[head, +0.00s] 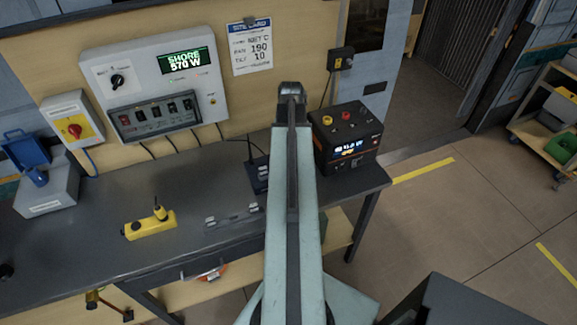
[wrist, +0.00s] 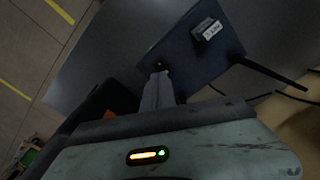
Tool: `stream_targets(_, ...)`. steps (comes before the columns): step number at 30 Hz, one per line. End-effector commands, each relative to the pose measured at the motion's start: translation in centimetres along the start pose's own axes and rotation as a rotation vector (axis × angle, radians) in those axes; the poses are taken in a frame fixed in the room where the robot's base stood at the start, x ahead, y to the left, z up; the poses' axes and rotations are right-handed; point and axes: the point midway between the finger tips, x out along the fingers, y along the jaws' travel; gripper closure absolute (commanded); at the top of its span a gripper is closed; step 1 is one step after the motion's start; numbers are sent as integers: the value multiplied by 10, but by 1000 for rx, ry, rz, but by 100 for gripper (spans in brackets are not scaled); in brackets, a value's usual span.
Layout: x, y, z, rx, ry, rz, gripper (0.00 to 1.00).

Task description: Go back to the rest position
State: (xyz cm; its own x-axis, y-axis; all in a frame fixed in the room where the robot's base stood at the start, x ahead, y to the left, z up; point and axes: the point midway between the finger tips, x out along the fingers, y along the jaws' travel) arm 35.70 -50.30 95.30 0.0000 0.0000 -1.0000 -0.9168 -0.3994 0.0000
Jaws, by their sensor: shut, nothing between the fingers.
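My arm reaches forward over the workbench (head: 100,225) in the head view, with its end (head: 291,90) up in front of the back board. The fingers themselves are hard to make out there. In the wrist view my gripper (wrist: 160,72) shows as closed grey fingers with nothing held. A dark box with a black antenna (wrist: 195,45) lies beyond the fingertips; I cannot tell the gap between them. That dark box also shows left of my arm in the head view (head: 259,175), partly hidden by it.
A black power unit (head: 347,150) with a lit display stands close right of my arm. A yellow pendant (head: 150,227), a grey rail (head: 233,217) and a blue socket box (head: 48,190) are on the bench. A control panel (head: 155,90) hangs behind. Open floor (head: 450,225) lies right.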

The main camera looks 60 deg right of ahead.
Motion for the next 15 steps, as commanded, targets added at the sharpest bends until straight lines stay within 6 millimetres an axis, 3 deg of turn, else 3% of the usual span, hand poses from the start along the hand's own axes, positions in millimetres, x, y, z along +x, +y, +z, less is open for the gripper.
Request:
stream_targets(8,0,-1,0,-2,0,0,100)
stream_targets(10,0,-13,2,-22,0,0,100)
stream_targets(13,0,-63,12,-109,0,-1,100)
stream_targets(15,0,-117,30,-205,0,-1,100)
